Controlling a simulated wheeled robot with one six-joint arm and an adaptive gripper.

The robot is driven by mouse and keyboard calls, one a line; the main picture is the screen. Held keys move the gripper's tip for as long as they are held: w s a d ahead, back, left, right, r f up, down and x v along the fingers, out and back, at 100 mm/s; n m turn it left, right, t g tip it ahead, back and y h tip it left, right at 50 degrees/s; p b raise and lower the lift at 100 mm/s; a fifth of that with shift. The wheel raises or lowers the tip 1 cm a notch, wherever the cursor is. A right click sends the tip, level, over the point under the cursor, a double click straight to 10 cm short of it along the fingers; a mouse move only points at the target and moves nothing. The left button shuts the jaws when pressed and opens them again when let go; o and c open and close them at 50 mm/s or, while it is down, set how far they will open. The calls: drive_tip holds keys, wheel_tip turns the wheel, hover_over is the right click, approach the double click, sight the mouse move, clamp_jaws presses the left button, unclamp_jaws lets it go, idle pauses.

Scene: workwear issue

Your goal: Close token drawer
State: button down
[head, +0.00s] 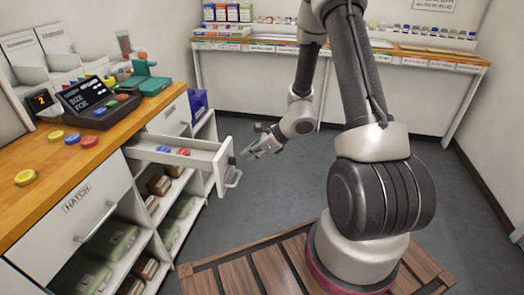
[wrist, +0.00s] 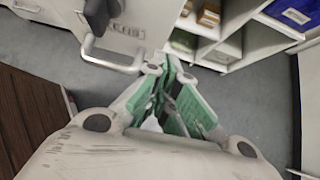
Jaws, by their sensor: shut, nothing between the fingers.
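The token drawer (head: 178,152) is pulled out from the counter on the left in the head view. Blue and red tokens (head: 173,150) lie inside it. Its white front carries a bar handle (head: 233,178), which also shows in the wrist view (wrist: 112,64). My gripper (head: 254,150) is in front of the drawer, to the right of its front panel in the head view. In the wrist view the green-padded fingers (wrist: 175,98) are together and empty, close to the handle's end. Whether they touch the handle or drawer front cannot be told.
The wooden counter (head: 45,185) holds a size display (head: 88,95), a green device (head: 140,78) and loose tokens. Shelves with boxes (head: 120,245) are below. A shut hatch front (head: 80,210) is nearer. Grey floor (head: 290,190) is free between the counter and the back table (head: 345,50).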

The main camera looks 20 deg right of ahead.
drive_tip(key=shift+w+a, duration=0.65)
drive_tip(key=shift+a, duration=0.35)
